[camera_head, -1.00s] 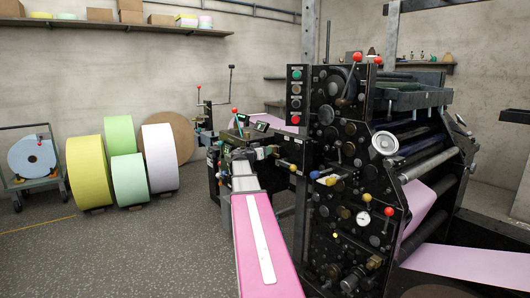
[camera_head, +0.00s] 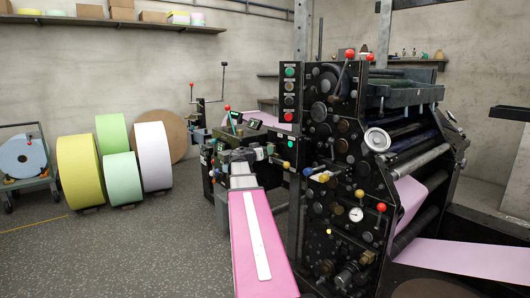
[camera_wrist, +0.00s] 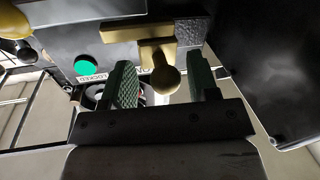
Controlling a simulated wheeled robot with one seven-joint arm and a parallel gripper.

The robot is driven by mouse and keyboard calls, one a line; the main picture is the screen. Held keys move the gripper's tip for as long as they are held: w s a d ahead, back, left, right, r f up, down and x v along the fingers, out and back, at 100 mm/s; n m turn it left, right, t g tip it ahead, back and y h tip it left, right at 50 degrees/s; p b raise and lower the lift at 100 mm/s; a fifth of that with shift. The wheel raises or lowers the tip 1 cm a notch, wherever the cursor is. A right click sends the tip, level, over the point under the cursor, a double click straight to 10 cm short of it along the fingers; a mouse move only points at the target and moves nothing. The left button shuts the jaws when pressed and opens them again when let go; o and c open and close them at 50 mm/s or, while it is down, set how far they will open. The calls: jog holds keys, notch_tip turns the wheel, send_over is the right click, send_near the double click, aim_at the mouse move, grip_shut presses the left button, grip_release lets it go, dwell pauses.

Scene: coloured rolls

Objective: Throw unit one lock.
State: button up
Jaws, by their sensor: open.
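In the wrist view, a brass handle with a rounded knob (camera_wrist: 166,80) projects from a dark panel. My gripper (camera_wrist: 160,68) is open, with one green ridged finger on each side of the knob. I cannot tell whether either finger touches it. A label reading LOCKED (camera_wrist: 95,77) appears upside down left of the handle, beside a round green disc (camera_wrist: 85,66). In the head view, my gripper (camera_head: 266,152) is at the left side of the black press (camera_head: 335,215). The brass handle cannot be made out clearly there.
A yellow ball knob (camera_wrist: 16,20) is close by in the wrist view. A panel of coloured buttons (camera_head: 289,95) and red-knobbed levers (camera_head: 349,54) stand above on the press. Large paper rolls (camera_head: 80,172) stand at the left; floor (camera_head: 150,245) before them is clear.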

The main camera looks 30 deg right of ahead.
jog(key=v, duration=1)
jog(key=shift+a, duration=0.35)
jog(key=shift+s, duration=0.1)
jog(key=s+a+f+n+g+y, duration=0.1)
jog(key=s+a+f+n+y, duration=0.15)
jog(key=a+f, duration=0.4)
jog(key=s+a+f+n+y, duration=0.1)
jog(key=a+f+y, duration=0.2)
jog(key=f, duration=0.6)
jog(key=s+a+f+n+g+y, duration=0.1)
jog(key=a+f+n+y, duration=0.15)
jog(key=a+f, duration=0.35)
jog(key=s+a+f+n+g+y, duration=0.1)
jog(key=s+a+f+n+y, duration=0.2)
jog(key=s+a+f, duration=0.3)
jog(key=s+a+f+n+g+y, duration=0.2)
jog(key=s+a+f+y, duration=0.4)
jog(key=a+f, duration=0.4)
jog(key=a+n, duration=0.1)
jog(key=a, duration=0.2)
jog(key=shift+a+f+n, duration=0.15)
jog(key=shift+a+n, duration=0.15)
jog(key=shift+a, duration=0.1)
